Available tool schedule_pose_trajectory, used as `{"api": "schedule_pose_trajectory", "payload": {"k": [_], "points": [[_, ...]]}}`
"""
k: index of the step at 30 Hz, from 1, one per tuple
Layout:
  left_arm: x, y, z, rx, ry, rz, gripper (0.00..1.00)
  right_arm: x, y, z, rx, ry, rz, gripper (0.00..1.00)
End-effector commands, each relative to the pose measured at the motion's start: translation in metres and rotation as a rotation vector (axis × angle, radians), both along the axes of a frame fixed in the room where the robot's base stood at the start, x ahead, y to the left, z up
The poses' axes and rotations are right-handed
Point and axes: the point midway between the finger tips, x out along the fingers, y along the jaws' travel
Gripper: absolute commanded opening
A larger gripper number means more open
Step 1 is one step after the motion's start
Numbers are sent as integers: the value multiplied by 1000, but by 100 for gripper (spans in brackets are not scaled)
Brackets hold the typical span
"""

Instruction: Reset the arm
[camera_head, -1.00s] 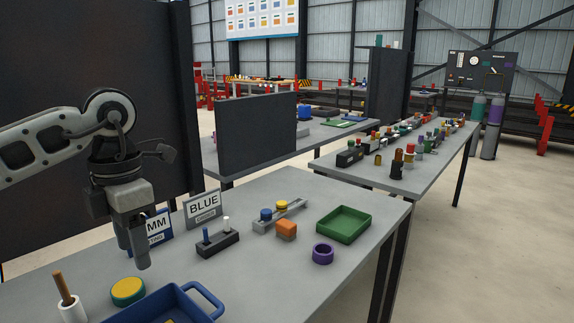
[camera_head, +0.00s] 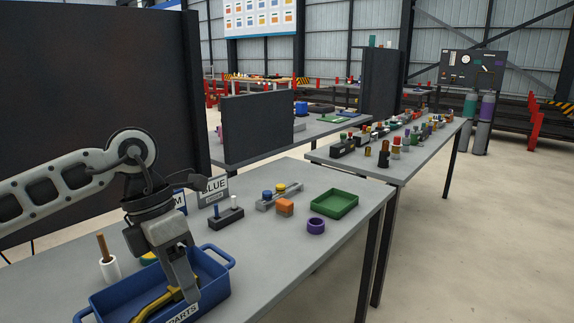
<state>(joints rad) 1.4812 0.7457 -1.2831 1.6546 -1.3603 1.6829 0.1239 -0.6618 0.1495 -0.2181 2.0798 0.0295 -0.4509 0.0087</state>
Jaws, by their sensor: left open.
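My left arm comes in from the left, and its gripper (camera_head: 184,293) points down over the blue parts tray (camera_head: 222,283) at the near edge of the table. The gripper is open. A yellow curved part (camera_head: 150,305) lies in the tray, close beside the fingers; whether they touch it I cannot tell. The gripper hides part of the tray and most of a yellow round thing (camera_head: 148,258) behind it. My right gripper is not in view.
Right of my arm are a dark block with pegs (camera_head: 226,220), an orange block (camera_head: 285,208), a purple ring (camera_head: 316,226) and a green tray (camera_head: 334,204). Dark panels stand behind.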

Motion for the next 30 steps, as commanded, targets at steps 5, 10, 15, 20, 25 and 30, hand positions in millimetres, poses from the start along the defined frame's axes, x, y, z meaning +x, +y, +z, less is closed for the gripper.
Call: {"api": "schedule_pose_trajectory", "payload": {"k": [5,10,15,20,25,30], "points": [[-27,-60,-26,-244,102,-47,51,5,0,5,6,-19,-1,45],[-71,-141,-34,-651,288,-17,51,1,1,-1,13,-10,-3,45],[-97,-199,-5,-1161,564,211,51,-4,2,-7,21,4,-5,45],[-75,-199,10,-1546,829,624,51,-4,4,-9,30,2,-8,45],[-35,-153,-35,-1784,1088,1243,51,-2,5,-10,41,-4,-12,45],[-35,-90,-141,-1776,1289,1972,51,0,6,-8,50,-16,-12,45]]}}
